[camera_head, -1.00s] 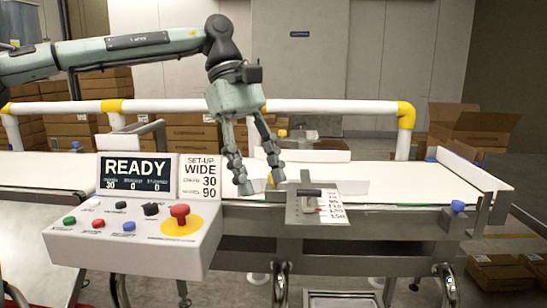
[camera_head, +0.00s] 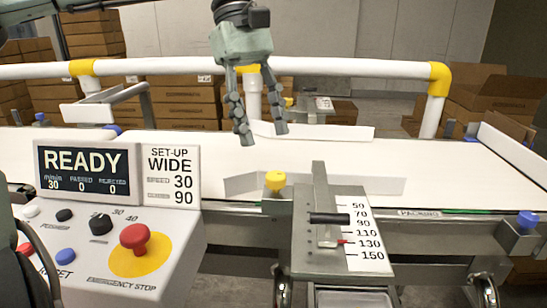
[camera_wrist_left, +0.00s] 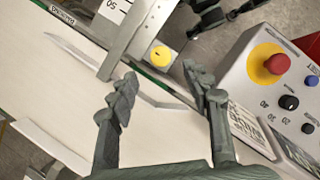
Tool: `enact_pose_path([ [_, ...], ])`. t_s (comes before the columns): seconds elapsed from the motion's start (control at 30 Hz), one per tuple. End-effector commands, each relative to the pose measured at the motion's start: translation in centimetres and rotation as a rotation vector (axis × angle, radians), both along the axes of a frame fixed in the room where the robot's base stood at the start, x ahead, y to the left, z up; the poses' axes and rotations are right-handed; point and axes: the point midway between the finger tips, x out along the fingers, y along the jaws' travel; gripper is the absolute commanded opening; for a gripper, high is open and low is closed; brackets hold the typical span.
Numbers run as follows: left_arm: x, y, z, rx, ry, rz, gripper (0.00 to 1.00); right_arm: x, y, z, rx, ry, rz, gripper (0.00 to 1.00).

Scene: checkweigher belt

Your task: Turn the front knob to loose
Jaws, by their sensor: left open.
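The front knob (camera_head: 275,180) is yellow and sits at the near edge of the belt, beside the metal guide bracket. It also shows in the left wrist view (camera_wrist_left: 161,56), just beyond the gap between the fingertips. My left gripper (camera_head: 260,132) is open and empty, pointing down over the belt. In the head view its fingertips appear above the knob and apart from it. Both fingers (camera_wrist_left: 162,85) show in the wrist view. Any loose or tight marking on the knob is too small to read. My right gripper is not in view.
The control box (camera_head: 95,250) with a red emergency stop (camera_head: 134,237) stands at front left. A scale plate (camera_head: 362,240) with a black handle (camera_head: 329,218) is right of the knob. A white rail (camera_head: 330,72) runs behind the belt (camera_head: 450,180). Another yellow knob (camera_head: 289,101) is at the back.

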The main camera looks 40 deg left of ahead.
Motion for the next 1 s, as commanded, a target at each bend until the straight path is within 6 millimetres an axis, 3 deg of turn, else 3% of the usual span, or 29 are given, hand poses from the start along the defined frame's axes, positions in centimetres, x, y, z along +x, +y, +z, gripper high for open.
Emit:
enact_pose_path([
  [0.4,-0.6,-2.3,-5.7,-0.001,0.003,-0.001,0.49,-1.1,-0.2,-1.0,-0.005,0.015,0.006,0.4],
  [0.57,-0.7,-2.6,-6.4,-0.002,0.0,0.0,0.49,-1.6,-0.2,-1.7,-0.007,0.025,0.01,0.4],
  [0.77,-0.6,-2.6,-6.5,-0.001,0.001,0.001,0.49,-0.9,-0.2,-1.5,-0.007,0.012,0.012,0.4],
  [1.0,-0.6,-2.6,-6.5,-0.001,0.001,0.001,0.23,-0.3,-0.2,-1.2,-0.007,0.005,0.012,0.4],
])
